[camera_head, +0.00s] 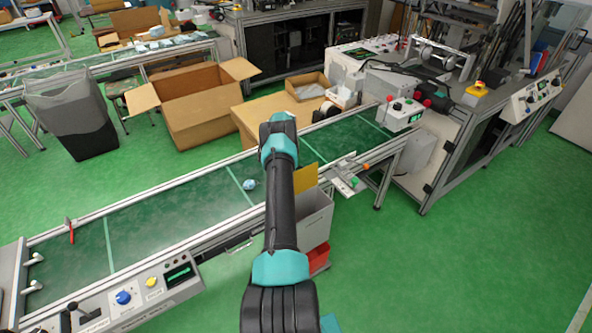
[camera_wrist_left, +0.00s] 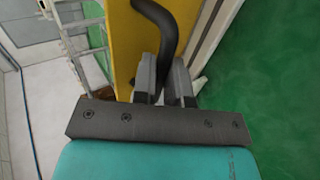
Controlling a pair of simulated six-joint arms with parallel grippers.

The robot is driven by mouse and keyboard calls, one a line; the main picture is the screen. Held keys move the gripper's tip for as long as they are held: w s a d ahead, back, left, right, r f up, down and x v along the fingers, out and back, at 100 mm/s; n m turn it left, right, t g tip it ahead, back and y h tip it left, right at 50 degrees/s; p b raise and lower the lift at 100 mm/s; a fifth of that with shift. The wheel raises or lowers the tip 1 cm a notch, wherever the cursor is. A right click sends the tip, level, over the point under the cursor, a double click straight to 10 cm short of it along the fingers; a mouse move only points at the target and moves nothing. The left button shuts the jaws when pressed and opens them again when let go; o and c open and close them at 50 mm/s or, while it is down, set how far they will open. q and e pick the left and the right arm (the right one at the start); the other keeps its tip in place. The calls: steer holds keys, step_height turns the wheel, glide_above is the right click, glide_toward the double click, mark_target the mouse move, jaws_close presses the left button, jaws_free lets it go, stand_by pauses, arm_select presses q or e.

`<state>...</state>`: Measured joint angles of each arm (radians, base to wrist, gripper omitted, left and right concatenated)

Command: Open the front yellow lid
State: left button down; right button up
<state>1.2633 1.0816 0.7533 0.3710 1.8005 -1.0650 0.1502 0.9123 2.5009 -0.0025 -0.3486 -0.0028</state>
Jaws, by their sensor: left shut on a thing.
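The yellow lid (camera_wrist_left: 124,45) fills the upper middle of the left wrist view, with a curved black handle (camera_wrist_left: 160,25) in front of it. My left gripper (camera_wrist_left: 164,72) is shut on the black handle, its two fingers on either side of the lower end. In the head view a small part of the yellow lid (camera_head: 306,178) shows beside my arm, at the top of a light grey bin (camera_head: 318,216). My arm covers much of the lid and bin there, and the fingers are hidden. My right gripper is in neither view.
A green conveyor (camera_head: 185,206) runs behind the arm, with a small bluish item (camera_head: 249,184) on it. A control panel (camera_head: 150,286) is at lower left. A red container (camera_head: 319,258) sits below the bin. Green floor (camera_head: 440,265) is open on the right.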

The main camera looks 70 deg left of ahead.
arm_select(q)
steer(key=shift+d+f, duration=0.15)
steer(key=shift+f, duration=0.35)
steer(key=c, duration=1.1)
jaws_free()
steer(key=shift+r, duration=0.15)
steer(key=shift+c, duration=0.2)
steer(key=shift+r, duration=0.25)
step_height(320, 180, up, 3)
steer(key=shift+r, duration=0.15)
steer(key=s+d+r, duration=0.1)
steer(key=s+d, duration=0.3)
steer(key=d, duration=1.1)
steer(key=shift+s+r, duration=0.15)
steer(key=shift+d, duration=0.1)
